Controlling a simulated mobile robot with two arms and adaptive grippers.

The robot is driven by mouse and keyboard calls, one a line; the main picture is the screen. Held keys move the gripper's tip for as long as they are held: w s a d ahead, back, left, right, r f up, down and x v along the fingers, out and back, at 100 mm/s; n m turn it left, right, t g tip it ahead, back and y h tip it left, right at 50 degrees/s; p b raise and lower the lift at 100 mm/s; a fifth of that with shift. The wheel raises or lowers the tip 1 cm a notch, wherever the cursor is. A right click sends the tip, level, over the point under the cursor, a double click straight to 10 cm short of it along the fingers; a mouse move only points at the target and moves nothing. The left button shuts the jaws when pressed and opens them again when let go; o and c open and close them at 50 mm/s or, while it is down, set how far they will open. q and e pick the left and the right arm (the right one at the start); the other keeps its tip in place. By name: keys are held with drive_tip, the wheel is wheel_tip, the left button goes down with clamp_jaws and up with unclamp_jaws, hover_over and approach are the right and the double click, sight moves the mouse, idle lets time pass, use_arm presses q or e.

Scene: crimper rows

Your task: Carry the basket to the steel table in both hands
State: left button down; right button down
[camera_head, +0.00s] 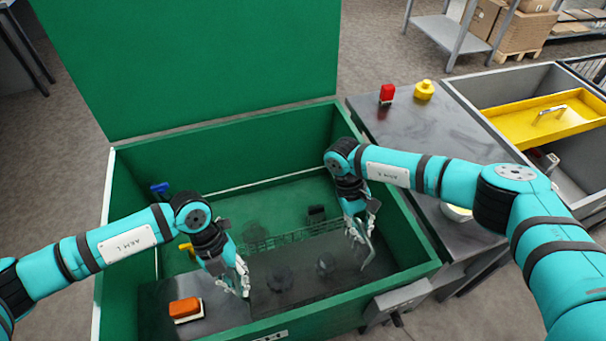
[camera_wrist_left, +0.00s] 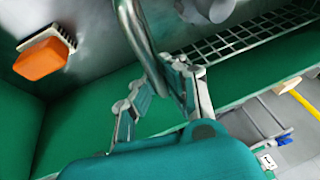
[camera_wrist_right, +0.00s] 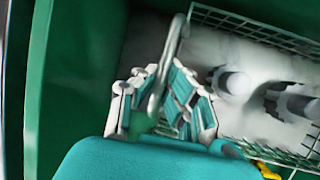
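The basket (camera_head: 262,243) is a wire-mesh one, low inside the green chest, with dark round objects in it. Its mesh rim also shows in the left wrist view (camera_wrist_left: 240,36) and the right wrist view (camera_wrist_right: 250,25). My left gripper (camera_head: 243,290) is at the basket's near left, its fingers shut around a grey metal handle (camera_wrist_left: 142,35). My right gripper (camera_head: 363,240) is at the right end, shut around the other handle (camera_wrist_right: 176,38). The fingers partly hide both handles. The steel table (camera_head: 425,125) stands right of the chest.
The green chest (camera_head: 405,272) has its lid (camera_head: 200,60) open. An orange brush (camera_head: 185,308) lies on a ledge at its near left. A red item (camera_head: 387,94) and a yellow item (camera_head: 424,90) stand at the table's far end. A yellow tray (camera_head: 520,122) lies beyond the table.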

use_arm(q)
drive_tip(key=shift+a+r, duration=0.1)
use_arm(e)
drive_tip(key=shift+w+d+r, duration=0.15)
drive_tip(key=shift+d+r, duration=0.05)
